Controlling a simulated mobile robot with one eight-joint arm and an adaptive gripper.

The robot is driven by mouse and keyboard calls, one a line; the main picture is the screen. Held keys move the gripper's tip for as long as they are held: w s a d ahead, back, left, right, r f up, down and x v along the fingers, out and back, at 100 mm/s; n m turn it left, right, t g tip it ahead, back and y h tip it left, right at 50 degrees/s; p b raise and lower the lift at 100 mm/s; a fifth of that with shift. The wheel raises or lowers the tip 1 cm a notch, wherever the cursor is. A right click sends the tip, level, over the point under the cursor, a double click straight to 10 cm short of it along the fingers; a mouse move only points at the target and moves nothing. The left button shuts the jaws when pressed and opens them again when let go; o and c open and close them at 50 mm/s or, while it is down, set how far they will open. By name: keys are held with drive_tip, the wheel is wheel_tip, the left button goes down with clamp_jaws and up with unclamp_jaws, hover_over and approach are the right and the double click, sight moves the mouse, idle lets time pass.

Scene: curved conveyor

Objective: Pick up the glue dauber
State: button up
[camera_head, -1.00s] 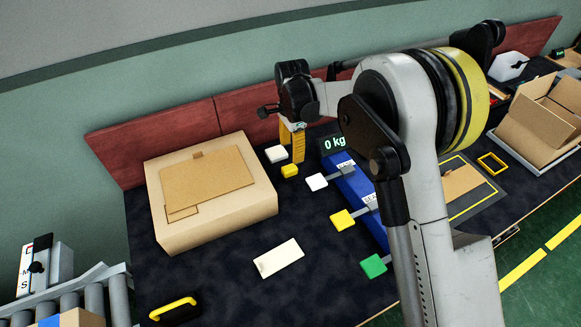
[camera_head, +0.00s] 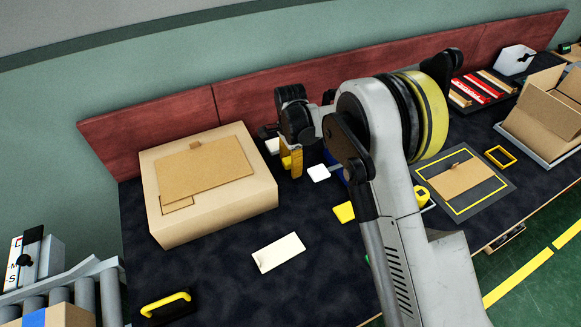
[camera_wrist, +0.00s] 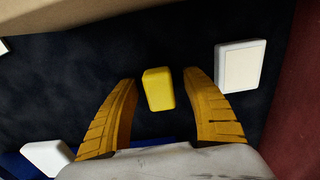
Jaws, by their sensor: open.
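No thing is labelled as the glue dauber, and I cannot tell for sure which it is. My gripper (camera_head: 291,165) points down over the dark table, between a large cardboard box and my arm. In the wrist view my gripper (camera_wrist: 160,78) is open, its two ribbed yellow fingers apart. A small yellow block (camera_wrist: 158,89) shows between the fingertips, with a gap on each side. In the head view the fingers mostly cover it. A white block (camera_wrist: 239,66) lies right of the fingers and another white block (camera_wrist: 47,158) lies at lower left in the wrist view.
The closed cardboard box (camera_head: 175,225) stands left of my gripper. A red back panel (camera_head: 150,137) runs behind. A yellow pad (camera_head: 344,211), a white card (camera_head: 278,253) and a black tool with a yellow handle (camera_head: 166,303) lie nearer. The front middle is mostly clear.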

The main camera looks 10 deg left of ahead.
drive_tip(key=shift+r, duration=0.1)
clamp_jaws()
wheel_tip(320, 180, up, 10)
drive_tip(key=p, duration=0.4)
idle(0.6)
